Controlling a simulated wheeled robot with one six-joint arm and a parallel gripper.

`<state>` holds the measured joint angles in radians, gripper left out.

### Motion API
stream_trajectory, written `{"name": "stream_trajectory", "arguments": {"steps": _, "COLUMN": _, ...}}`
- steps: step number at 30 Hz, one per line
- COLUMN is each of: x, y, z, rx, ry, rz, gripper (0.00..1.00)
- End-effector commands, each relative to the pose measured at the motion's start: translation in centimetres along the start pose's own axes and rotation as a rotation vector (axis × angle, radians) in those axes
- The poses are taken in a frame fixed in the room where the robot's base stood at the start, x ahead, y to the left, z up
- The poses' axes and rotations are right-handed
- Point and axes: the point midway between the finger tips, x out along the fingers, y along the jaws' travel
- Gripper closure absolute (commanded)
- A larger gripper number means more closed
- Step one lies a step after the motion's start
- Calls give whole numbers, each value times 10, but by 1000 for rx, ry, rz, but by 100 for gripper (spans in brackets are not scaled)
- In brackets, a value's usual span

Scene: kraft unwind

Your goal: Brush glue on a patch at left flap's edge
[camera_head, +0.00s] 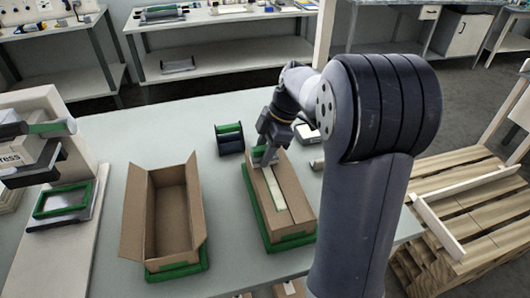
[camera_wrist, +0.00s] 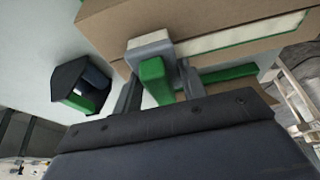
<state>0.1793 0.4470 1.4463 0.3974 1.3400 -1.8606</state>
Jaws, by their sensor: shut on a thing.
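My gripper (camera_head: 267,150) is over the far end of the right cardboard box (camera_head: 296,195). It is shut on a tool with a green handle (camera_wrist: 155,80) and a grey head (camera_wrist: 149,46), seen between the fingers in the wrist view. The head overlaps the box's near edge there; I cannot tell whether it touches the cardboard. The box's top flaps are folded in, with a long pale strip (camera_head: 279,192) edged in green between them. The left flap (camera_head: 262,196) lies flat beside the strip. No glue patch can be made out.
The right box sits in a green tray (camera_head: 294,242). An open, empty box (camera_head: 170,220) stands to its left on another green tray (camera_head: 178,271). A black-and-green holder (camera_head: 229,138) stands behind. A press (camera_head: 35,150) is at far left. Table is clear between.

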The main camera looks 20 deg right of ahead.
Motion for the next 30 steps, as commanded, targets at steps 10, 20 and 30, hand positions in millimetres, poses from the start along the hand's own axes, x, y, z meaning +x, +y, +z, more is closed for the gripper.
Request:
{"name": "stream_trajectory", "arguments": {"steps": 10, "x": -4, "y": 0, "z": -1, "rx": 0, "ry": 0, "rz": 1, "gripper": 79}}
{"name": "stream_trajectory", "arguments": {"steps": 20, "x": -33, "y": 0, "z": -14, "rx": 0, "ry": 0, "rz": 1, "gripper": 79}}
{"name": "stream_trajectory", "arguments": {"steps": 30, "x": -57, "y": 0, "z": -24, "rx": 0, "ry": 0, "rz": 1, "gripper": 79}}
